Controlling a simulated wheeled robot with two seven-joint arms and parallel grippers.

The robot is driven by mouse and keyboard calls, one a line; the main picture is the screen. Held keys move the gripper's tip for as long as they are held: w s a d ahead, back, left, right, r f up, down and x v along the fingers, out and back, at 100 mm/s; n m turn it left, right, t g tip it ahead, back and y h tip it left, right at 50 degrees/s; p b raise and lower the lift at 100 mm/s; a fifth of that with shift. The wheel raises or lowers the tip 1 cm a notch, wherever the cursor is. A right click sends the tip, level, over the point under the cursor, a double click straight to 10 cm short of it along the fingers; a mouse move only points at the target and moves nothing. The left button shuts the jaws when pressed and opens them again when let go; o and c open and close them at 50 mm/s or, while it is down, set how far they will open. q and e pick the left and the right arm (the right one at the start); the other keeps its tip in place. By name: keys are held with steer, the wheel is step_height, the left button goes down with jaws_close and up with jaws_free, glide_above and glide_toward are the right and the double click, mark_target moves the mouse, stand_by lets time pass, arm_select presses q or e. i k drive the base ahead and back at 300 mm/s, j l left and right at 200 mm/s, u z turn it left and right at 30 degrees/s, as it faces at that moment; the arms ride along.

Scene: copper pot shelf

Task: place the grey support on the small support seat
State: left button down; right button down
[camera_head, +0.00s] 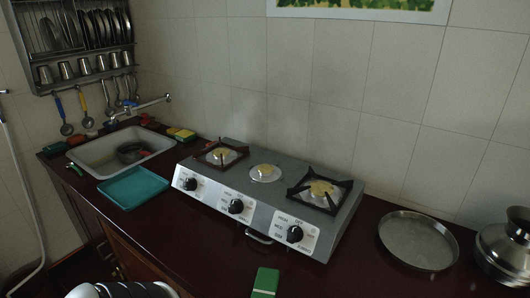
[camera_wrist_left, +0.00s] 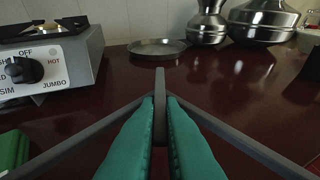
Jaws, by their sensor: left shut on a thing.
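My left gripper (camera_wrist_left: 160,102) shows in the left wrist view with its teal fingers shut on the grey support (camera_wrist_left: 160,84). One grey bar stands upright between the fingertips, and other bars spread to both sides. The support is held above the dark red counter, in front of the stove. The small support seat (camera_head: 265,173) is the bare middle burner of the grey stove (camera_head: 247,150) in the head view. Neither the gripper's fingers nor the support shows in the head view. My right gripper is not in view.
Dark supports sit on the left burner (camera_head: 220,154) and right burner (camera_head: 319,190). A round metal tray (camera_head: 418,241) and a metal pot (camera_head: 506,247) stand right of the stove. A green box (camera_head: 265,282) lies in front. A sink (camera_head: 122,155) and a teal tray (camera_head: 134,187) are left.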

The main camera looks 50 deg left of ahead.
mark_target(266, 173)
steer(key=k+j+z, duration=0.1)
steer(key=j, duration=0.35)
steer(key=k+j+z, duration=0.1)
steer(key=j, duration=0.35)
steer(key=k+j+z, duration=0.1)
steer(key=j, duration=0.35)
steer(key=k+j, duration=0.25)
steer(key=j, duration=0.15)
steer(key=k+j+z, duration=0.15)
steer(key=j, duration=0.3)
steer(key=k+j+z, duration=0.1)
steer(key=j, duration=0.3)
steer(key=k+j+z, duration=0.1)
steer(key=k+j, duration=0.15)
steer(key=j, duration=0.15)
steer(key=i+l, duration=0.1)
steer(key=i, duration=0.3)
